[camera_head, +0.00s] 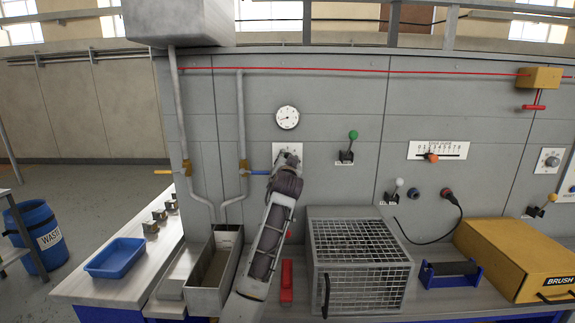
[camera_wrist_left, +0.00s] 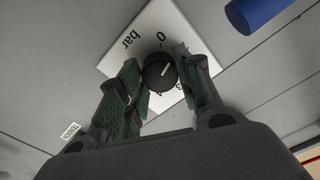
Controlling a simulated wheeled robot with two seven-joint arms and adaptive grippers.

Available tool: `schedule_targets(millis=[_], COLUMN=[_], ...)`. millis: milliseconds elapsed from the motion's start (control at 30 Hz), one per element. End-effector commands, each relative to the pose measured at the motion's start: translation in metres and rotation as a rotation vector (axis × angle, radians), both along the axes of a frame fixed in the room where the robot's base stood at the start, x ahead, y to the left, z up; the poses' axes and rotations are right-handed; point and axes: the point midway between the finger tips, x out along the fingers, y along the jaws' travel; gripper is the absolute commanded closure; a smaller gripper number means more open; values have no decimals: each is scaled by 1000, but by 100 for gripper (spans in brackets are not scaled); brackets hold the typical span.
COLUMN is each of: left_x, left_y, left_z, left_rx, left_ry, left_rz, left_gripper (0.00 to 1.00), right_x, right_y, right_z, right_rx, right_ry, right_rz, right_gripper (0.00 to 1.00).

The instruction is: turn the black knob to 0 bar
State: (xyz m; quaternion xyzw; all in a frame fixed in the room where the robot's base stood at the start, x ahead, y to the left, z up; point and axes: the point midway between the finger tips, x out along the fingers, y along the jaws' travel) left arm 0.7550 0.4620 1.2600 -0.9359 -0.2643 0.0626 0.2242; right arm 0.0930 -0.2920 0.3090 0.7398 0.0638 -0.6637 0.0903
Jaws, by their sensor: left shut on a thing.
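The black knob (camera_wrist_left: 160,72) sits on a white dial plate (camera_wrist_left: 140,30) marked "0" and "bar" in the left wrist view. Its white pointer line aims up and to the right in that view, toward the side of the "0". My left gripper (camera_wrist_left: 160,85) has its green-padded fingers on both sides of the knob, shut on it. In the head view my left gripper (camera_head: 287,163) reaches up to the plate (camera_head: 280,148) on the grey panel and hides the knob. My right gripper is not in view.
A round gauge (camera_head: 287,117) is above the plate. A wire cage (camera_head: 360,262) and a metal trough (camera_head: 216,262) flank my arm below.

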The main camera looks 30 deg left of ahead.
Motion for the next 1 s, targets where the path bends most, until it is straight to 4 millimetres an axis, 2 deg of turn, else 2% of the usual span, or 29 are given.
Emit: schedule_targets(millis=[33, 233, 500, 1000], left_x=[1, 1, 1, 1], left_y=[-1, -1, -1, 0], left_z=[-5, -5, -5, -5], left_rx=[-45, -199, -350, -420], left_ry=[-18, -113, -204, -245], left_rz=[0, -1, 1, 1], left_gripper=[89, 89, 89, 89], right_x=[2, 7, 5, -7], right_y=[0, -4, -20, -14], right_z=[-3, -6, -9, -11], right_rx=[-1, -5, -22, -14], right_ry=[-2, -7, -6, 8], right_rz=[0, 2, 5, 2], right_gripper=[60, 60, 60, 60])
